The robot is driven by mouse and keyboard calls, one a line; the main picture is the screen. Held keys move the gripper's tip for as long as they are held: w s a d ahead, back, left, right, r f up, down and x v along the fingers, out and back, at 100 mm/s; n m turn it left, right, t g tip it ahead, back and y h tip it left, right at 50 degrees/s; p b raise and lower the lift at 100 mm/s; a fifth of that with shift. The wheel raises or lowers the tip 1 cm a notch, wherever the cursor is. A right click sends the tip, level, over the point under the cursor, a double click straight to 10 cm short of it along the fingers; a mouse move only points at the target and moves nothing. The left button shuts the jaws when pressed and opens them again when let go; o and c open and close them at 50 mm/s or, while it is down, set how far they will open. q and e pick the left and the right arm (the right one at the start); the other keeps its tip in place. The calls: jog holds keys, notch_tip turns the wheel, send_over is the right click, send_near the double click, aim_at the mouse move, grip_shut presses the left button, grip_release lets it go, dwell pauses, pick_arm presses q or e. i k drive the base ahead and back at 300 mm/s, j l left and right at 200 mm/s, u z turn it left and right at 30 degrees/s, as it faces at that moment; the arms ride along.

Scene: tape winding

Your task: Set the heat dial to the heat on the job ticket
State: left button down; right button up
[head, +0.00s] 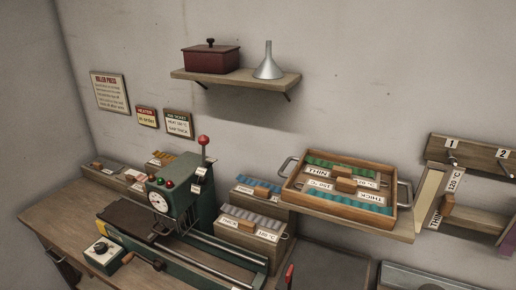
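A small pale box with a dark round knob (101,248), which looks like the heat dial, sits at the front left of the bench beside the green press. Its scale marks and setting are too small to read. A small dark-headed card (178,124) on the wall, which may be the job ticket, has a heat line in °C and appears to say "thick"; its number is not clear. The green roller press (179,208) carries a round white gauge (157,201), with its reading unclear. Neither of my grippers shows in the head view.
A red-knobbed lever (203,141) rises from the press. A wooden tray (341,184) with labelled strips stands right of it. A wall shelf (236,79) holds a red box (211,59) and a funnel (268,65).

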aim_at(100, 248)
jog(key=u, duration=1.4)
